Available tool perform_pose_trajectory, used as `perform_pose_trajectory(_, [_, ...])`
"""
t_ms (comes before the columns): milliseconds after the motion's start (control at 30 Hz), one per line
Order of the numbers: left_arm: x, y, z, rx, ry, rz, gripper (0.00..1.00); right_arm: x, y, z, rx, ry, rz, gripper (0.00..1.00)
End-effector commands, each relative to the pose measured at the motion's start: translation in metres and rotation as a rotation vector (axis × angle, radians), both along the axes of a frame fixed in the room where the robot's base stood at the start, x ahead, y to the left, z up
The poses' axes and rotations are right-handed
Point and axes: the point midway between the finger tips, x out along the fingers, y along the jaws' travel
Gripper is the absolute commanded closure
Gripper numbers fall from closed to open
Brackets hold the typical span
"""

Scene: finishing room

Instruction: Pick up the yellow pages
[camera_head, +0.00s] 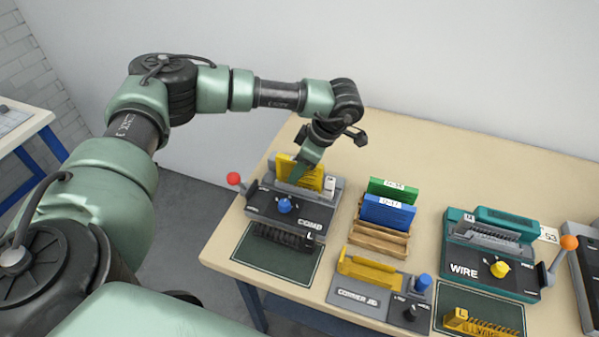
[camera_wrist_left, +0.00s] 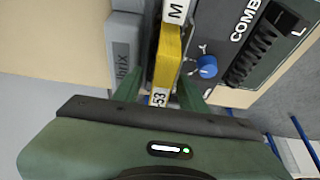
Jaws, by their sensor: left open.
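The yellow pages (camera_head: 313,180) stand upright in the grey comb machine (camera_head: 262,207) at the left of the table. In the left wrist view the yellow pages (camera_wrist_left: 167,55) show as a narrow yellow block with a white label reading 53. My left gripper (camera_head: 301,172) points down at the yellow pages from above. In the left wrist view its green fingers (camera_wrist_left: 160,90) are apart, one on each side of the block's near end. I cannot tell whether either finger touches it. My right gripper is not in view.
A wooden rack (camera_head: 380,238) holds blue pages (camera_head: 388,211) and green pages (camera_head: 393,189) to the right. A grey corner jig (camera_head: 370,290) lies in front of it. A teal wire machine (camera_head: 490,255) stands further right. The comb machine has a red-knobbed lever (camera_head: 234,179).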

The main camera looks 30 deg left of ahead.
Motion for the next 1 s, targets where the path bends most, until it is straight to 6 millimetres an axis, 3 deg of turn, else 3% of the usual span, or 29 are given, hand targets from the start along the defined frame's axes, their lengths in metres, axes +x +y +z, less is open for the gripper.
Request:
perform_pose_trajectory(700, [0.0002,-0.0002,-0.0046,0.0,0.0,0.0,0.58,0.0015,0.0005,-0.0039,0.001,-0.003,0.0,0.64])
perform_pose_trajectory(867, [0.0002,-0.0003,-0.0045,0.0,0.0,0.0,1.0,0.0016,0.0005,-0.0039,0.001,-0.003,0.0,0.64])
perform_pose_trajectory(1000, [0.0004,-0.0003,-0.0041,0.0,-0.001,0.0,1.0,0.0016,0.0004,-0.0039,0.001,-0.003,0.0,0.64])
